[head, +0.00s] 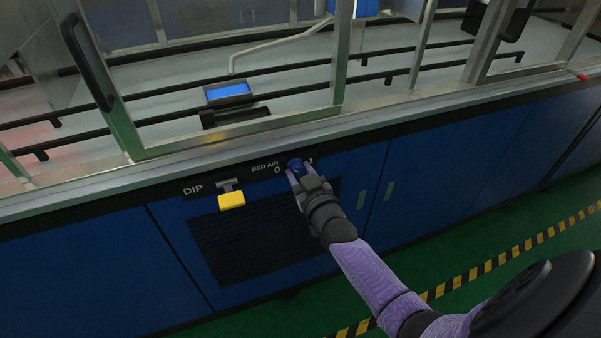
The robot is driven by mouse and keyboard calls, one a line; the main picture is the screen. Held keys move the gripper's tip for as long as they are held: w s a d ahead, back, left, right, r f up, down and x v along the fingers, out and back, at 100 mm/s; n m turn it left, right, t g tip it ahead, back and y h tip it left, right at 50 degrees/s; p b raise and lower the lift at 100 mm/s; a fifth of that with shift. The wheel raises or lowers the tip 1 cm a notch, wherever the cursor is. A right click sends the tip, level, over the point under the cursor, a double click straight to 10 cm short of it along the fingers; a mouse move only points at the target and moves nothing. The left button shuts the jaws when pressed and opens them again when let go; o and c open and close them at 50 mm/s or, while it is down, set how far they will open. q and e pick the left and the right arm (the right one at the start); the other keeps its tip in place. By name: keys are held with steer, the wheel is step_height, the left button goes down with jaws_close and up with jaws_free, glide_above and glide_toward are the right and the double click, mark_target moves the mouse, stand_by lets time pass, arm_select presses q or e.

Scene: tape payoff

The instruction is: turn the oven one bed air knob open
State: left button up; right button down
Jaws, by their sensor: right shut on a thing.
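My right gripper (296,170) reaches up from the lower right and is shut on the knob. Its fingers hide part of the knob, so I cannot tell which way it points. My left gripper is not in view.
A yellow handle (231,199) marked "DIP" sticks out left of the knob. A dark vent grille (245,240) lies below. Metal-framed doors (240,135) and black rails stand above the ledge. The green floor with a yellow-black stripe (480,270) is clear at right.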

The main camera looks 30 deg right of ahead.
steer(key=shift+m, duration=1.4)
steer(key=m, duration=0.5)
steer(key=shift+f+m, duration=0.1)
steer(key=shift+m, duration=0.2)
steer(key=m, duration=0.4)
steer(key=shift+h, duration=0.3)
steer(key=m, duration=0.3)
steer(key=shift+b, duration=0.4)
steer(key=shift+m, duration=1.6)
